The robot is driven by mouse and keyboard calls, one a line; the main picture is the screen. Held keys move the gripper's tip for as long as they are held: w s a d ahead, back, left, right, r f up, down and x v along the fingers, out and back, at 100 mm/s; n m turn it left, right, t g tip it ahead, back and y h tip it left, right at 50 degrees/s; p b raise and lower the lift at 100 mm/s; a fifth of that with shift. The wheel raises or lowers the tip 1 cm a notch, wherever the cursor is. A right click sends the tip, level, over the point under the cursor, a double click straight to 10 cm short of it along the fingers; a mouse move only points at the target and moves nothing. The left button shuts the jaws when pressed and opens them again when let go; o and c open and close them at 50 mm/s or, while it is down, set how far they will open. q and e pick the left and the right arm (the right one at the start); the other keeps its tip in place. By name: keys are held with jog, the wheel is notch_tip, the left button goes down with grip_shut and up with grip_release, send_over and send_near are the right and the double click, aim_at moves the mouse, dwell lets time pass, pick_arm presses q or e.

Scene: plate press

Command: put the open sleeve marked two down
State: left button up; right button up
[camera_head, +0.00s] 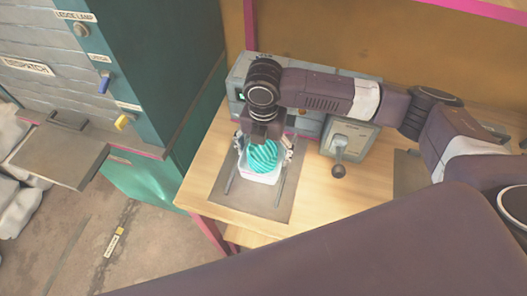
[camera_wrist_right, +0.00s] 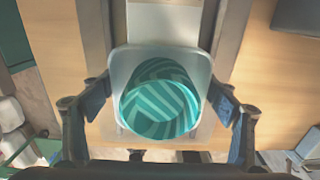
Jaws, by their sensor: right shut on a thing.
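My right gripper (camera_head: 264,148) reaches down over the grey mat at the front of the wooden bench. Its fingers are shut on the two sides of a white open-topped container (camera_head: 261,177), which also shows in the right wrist view (camera_wrist_right: 120,65). A teal striped round piece (camera_head: 265,155) sits in the container; in the wrist view it looks like an open cylinder (camera_wrist_right: 160,105). I cannot read a number two on either. The grey mat (camera_head: 227,203) is under the container; I cannot tell whether they touch. My left gripper is not in view.
A teal cabinet with switches (camera_head: 125,75) and a grey shelf (camera_head: 55,155) are at left.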

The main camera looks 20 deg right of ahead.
jog(key=o, duration=1.2)
jog(key=shift+f, duration=0.1)
jog(key=shift+o, duration=0.2)
notch_tip(320, 180, up, 11)
jog(key=shift+r+b, duration=0.1)
jog(key=shift+b, duration=0.8)
jog(key=shift+r, duration=0.55)
